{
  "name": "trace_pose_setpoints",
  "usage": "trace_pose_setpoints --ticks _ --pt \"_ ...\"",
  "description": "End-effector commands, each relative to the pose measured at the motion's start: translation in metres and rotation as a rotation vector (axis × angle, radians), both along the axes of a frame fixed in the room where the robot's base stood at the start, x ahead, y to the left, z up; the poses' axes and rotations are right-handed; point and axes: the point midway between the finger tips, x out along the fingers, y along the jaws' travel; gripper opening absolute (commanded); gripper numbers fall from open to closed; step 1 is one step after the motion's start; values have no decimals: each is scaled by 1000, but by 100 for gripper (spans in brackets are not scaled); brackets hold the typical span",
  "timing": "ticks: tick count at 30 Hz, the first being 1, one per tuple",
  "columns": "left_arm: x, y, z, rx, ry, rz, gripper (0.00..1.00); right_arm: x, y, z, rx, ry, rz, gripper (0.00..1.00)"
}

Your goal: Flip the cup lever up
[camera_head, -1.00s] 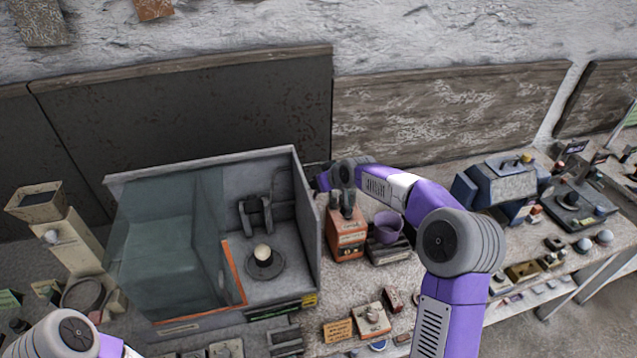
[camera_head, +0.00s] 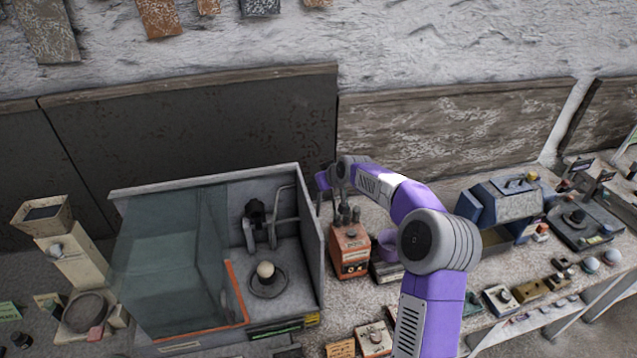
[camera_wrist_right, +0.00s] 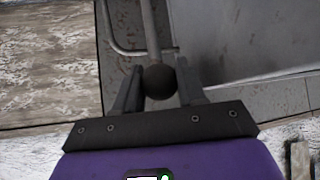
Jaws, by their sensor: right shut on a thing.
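My right gripper (camera_wrist_right: 160,72) is shut on a dark round knob (camera_wrist_right: 160,82) at the end of a grey rod (camera_wrist_right: 150,30), which looks like the cup lever. In the head view my right gripper (camera_head: 322,186) is small and partly hidden by its own wrist, just outside the right wall of the grey booth (camera_head: 312,255). Inside the booth a dark mechanism (camera_head: 257,225) stands by the back wall, behind a pale ball (camera_head: 265,270) on a round base. The lever itself is hard to make out in the head view. My left gripper is not in view.
An orange box (camera_head: 350,250) and a purple cup (camera_head: 388,246) stand close under my right forearm. A blue-grey machine (camera_head: 505,205) and several small devices fill the bench to the right. A wooden panel (camera_head: 450,125) rises behind the bench.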

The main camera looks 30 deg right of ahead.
Motion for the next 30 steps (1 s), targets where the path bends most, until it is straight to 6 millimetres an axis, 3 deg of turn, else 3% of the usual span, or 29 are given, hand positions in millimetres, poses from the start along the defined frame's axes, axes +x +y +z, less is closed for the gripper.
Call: trace_pose_setpoints --ticks 4,5,9,20,30 --pt "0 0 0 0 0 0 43 4 0 8 -5 -22 -2 0" --pt "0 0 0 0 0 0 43 4 0 9 -5 -22 -2 43" --pt "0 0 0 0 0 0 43 3 0 7 -5 -19 -2 63" --pt "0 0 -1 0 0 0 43 -2 -1 8 -4 -12 -2 63" --pt "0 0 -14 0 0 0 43 -37 0 40 -5 -15 -2 63"
